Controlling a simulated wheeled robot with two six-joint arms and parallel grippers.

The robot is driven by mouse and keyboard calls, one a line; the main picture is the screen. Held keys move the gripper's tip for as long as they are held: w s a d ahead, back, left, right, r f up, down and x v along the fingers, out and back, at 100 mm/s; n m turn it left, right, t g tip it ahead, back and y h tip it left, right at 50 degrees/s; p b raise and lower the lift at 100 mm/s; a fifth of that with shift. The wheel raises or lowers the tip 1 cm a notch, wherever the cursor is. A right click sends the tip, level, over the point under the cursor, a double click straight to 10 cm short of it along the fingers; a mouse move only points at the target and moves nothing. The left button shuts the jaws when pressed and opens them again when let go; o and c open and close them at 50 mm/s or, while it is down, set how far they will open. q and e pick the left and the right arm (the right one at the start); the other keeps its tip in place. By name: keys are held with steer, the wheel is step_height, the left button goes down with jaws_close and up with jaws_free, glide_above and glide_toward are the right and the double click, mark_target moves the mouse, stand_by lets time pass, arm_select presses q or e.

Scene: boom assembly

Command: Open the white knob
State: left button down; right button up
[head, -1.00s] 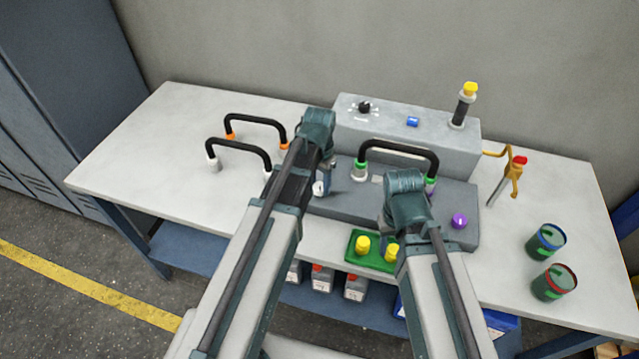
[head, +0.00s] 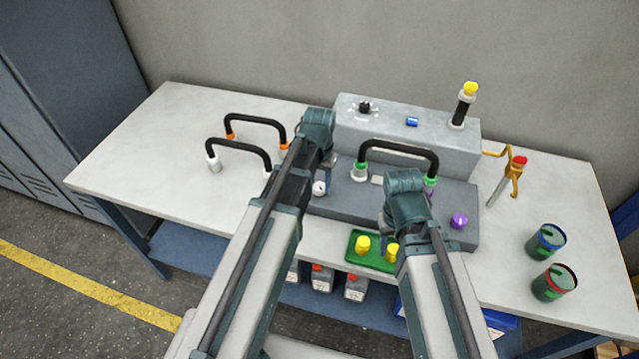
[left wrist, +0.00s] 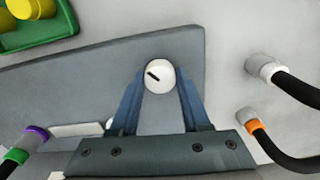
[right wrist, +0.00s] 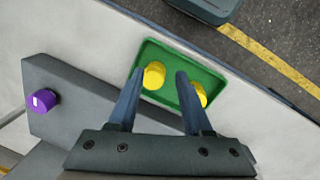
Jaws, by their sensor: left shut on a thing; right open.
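The white knob (head: 319,188) is at the left end of the low grey panel (head: 336,204). In the left wrist view the white knob (left wrist: 160,75) is round, with a dark slanted mark on its face. My left gripper (left wrist: 161,82) is shut on it, one finger on each side. In the head view my left arm partly covers this gripper. My right gripper (right wrist: 161,76) is open and empty above the green tray with yellow pegs. Its fingers are mostly hidden behind my right arm in the head view.
The green tray (head: 352,251) lies in front of the panel. A purple knob (head: 460,221) is at the panel's right end. Black hoses (head: 400,148) arch over the panel and the table to its left. Two green cups (head: 554,282) stand at the right.

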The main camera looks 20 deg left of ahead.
mark_target(319, 186)
arm_select(q)
steer(key=shift+c, duration=1.8)
jaws_free()
steer(key=shift+r, duration=0.15)
arm_select(e)
steer(key=shift+r, duration=0.15)
arm_select(q)
step_height(319, 186, up, 14)
steer(key=p, duration=1.4)
steer(key=shift+f, duration=0.2)
arm_select(e)
step_height(319, 186, up, 14)
steer(key=shift+f, duration=0.2)
